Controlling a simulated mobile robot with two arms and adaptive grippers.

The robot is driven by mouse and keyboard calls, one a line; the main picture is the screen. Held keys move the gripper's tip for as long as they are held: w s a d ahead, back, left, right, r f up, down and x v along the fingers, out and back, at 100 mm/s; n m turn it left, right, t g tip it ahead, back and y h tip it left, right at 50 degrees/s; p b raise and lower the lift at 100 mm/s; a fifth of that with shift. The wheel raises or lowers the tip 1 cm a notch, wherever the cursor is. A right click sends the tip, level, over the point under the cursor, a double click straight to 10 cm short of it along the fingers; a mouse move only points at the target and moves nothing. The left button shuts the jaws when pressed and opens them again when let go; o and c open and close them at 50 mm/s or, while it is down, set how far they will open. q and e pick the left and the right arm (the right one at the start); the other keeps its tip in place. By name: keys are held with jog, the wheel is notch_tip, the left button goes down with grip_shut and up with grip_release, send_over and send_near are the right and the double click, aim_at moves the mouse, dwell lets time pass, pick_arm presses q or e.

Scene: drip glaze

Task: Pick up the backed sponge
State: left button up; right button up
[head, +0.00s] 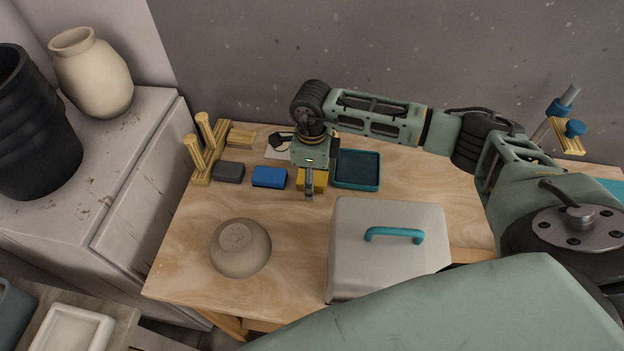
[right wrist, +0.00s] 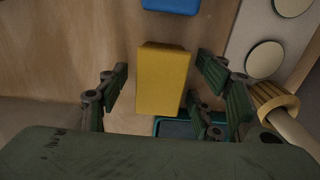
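Three sponge-like blocks lie in a row on the wooden table: a dark grey one (head: 229,172), a blue one (head: 269,177) and a yellow one (head: 321,181). I cannot tell for sure which is the backed sponge. My right gripper (head: 309,185) is over the yellow block and hides part of it. In the right wrist view, the yellow block (right wrist: 163,80) lies between the spread fingers of my right gripper (right wrist: 168,92), with gaps on both sides. The blue block (right wrist: 172,4) is at that view's top edge. My left gripper is not in view.
A dark teal tray (head: 357,184) is right of the yellow block. A wooden rack (head: 208,155) stands at the table's left end. A grey bowl (head: 240,248) and a lidded box with a teal handle (head: 394,235) stand in front, with bare wood between them.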

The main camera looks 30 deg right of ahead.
jog(key=c, duration=1.1)
jog(key=shift+w+r, duration=0.1)
jog(key=shift+r, duration=0.4)
notch_tip(320, 180, up, 8)
jog(key=b, duration=0.2)
jog(key=shift+f+b, duration=0.15)
jog(key=shift+b, duration=0.25)
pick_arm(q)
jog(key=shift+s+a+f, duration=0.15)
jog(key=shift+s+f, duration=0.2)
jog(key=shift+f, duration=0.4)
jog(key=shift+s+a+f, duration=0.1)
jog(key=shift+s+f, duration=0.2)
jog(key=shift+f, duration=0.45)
pick_arm(e)
jog(key=shift+r, duration=0.7)
